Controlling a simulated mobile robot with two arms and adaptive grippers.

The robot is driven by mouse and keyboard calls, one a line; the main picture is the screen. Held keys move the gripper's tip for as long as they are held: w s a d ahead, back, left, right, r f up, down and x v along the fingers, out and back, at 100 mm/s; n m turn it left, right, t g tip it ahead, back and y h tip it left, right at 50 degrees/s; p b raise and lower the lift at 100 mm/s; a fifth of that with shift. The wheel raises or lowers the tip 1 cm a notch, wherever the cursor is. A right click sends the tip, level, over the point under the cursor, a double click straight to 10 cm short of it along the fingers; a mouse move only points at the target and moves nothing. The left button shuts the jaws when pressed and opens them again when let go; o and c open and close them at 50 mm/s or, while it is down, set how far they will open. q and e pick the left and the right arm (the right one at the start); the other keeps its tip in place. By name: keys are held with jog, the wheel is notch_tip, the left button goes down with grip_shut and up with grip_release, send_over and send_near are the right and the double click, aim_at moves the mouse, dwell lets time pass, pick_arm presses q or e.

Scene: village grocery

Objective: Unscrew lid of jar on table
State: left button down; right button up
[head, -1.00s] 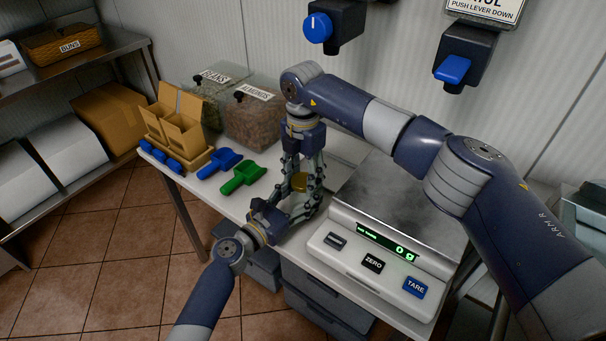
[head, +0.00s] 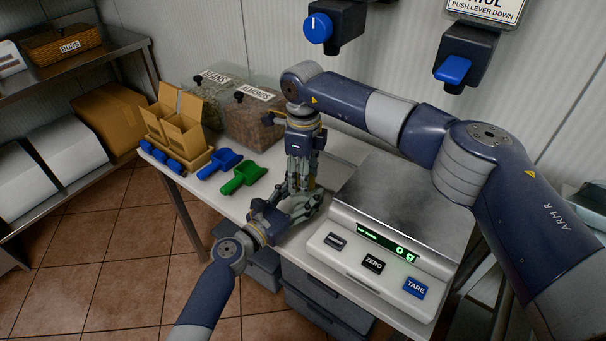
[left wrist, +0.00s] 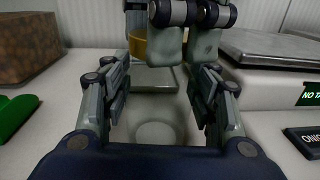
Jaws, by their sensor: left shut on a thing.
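The jar (left wrist: 155,104) is clear glass and stands between the fingers of my left gripper (left wrist: 163,100) in the left wrist view. My left gripper is shut on the jar, and it also shows low on the table in the head view (head: 300,207). The gold lid (left wrist: 139,44) is at the top of the left wrist view, partly covered by a finger of my right gripper (left wrist: 186,48). In the head view my right gripper (head: 301,183) points down over the jar and hides most of it. Whether its fingers press on the lid cannot be seen.
The scale (head: 385,222) stands close on the right, reading 0 g. Green (head: 241,178) and blue (head: 219,163) scoops lie to the left. Bins of beans (head: 222,92) and almonds (head: 254,117) stand behind, with a cardboard box holder (head: 178,128) at the far left.

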jog(key=n, duration=0.3)
jog(key=shift+n, duration=0.4)
jog(key=n, duration=1.5)
jog(key=shift+r, duration=0.15)
jog(key=shift+r, duration=1)
